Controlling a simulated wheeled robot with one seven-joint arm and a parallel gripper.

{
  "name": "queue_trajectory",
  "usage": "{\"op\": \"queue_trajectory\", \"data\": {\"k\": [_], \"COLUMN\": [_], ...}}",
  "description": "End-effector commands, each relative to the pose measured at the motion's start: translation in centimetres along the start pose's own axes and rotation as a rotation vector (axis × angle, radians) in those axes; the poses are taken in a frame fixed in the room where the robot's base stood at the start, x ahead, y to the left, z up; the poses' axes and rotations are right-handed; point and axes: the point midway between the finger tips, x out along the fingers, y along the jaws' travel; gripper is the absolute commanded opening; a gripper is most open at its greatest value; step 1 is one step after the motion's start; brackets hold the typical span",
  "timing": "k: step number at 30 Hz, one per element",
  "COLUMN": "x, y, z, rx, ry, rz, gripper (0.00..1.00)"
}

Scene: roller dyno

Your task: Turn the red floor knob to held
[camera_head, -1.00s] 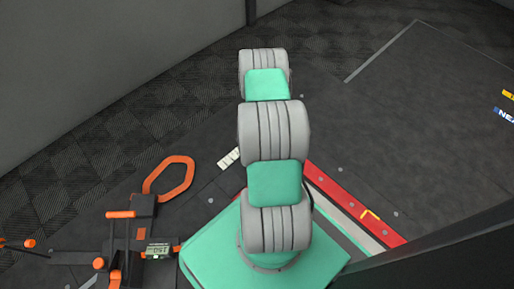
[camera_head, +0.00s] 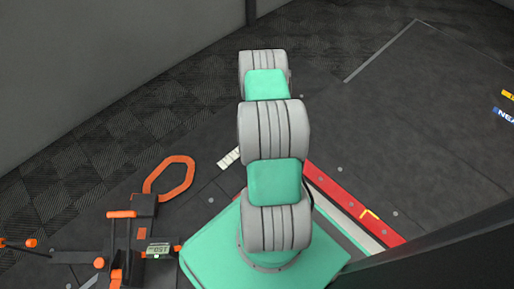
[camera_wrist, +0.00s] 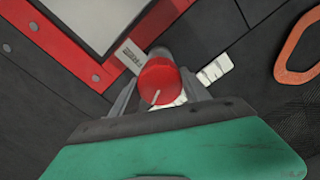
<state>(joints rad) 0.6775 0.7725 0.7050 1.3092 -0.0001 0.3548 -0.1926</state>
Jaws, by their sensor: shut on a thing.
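The red floor knob (camera_wrist: 168,74) is in the middle of the wrist view, a round red cap with a short white pointer line. The line points down in that view, a little left of the cap's middle. My gripper (camera_wrist: 158,88) is shut on the knob, with one grey finger on each side of it. In the head view my own arm hides the knob and the gripper.
A white label (camera_wrist: 130,57) lies beside the knob, and a marked white strip (camera_head: 229,157) lies on the floor nearby. A red-edged frame (camera_head: 345,203) borders the floor. An orange ring handle (camera_head: 169,178) and a black device with orange handles (camera_head: 145,206) stand at the left.

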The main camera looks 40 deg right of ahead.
Motion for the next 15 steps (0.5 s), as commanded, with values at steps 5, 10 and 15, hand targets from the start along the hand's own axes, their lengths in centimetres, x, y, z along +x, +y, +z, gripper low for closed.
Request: {"op": "queue_trajectory", "data": {"k": [5, 10, 15], "x": [-0.01, 0.00, 0.01], "y": [-0.01, -0.03, -0.04], "z": [0.10, 0.10, 0.11], "rx": [-0.145, -0.253, -0.325], "ry": [-0.003, -0.003, -0.003], "rz": [0.000, 0.000, 0.000], "gripper": [0.13, 0.13, 0.13]}}
